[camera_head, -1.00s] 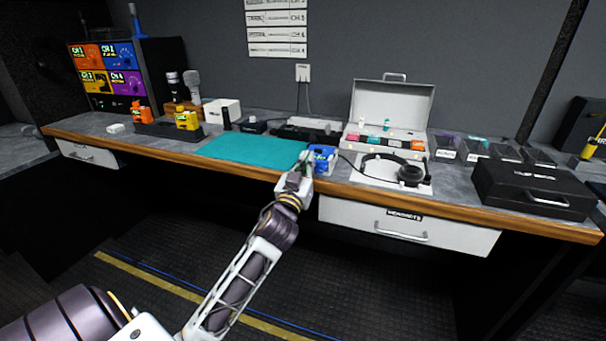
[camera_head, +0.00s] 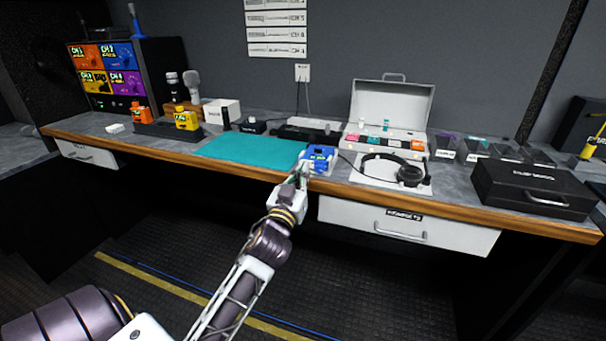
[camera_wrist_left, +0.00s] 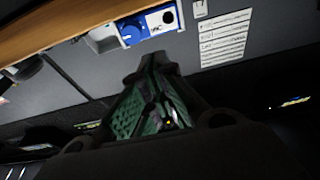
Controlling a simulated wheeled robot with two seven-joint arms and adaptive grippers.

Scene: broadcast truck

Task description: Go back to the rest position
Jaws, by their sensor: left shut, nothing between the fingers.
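A blue pack (camera_head: 319,157) sits on the bench just beyond the fingertips, at the right end of the teal mat (camera_head: 250,149). The blue pack also shows at the top of the left wrist view (camera_wrist_left: 150,24), apart from the fingers. My right gripper is in neither current view.
The bench edge (camera_head: 440,207) and the white drawer (camera_head: 345,214) lie close to my gripper. A headset (camera_head: 410,175), an open white case (camera_head: 390,105) and a black case (camera_head: 533,190) stand to the right. Orange and yellow packs (camera_head: 187,119) stand left. The floor in front is clear.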

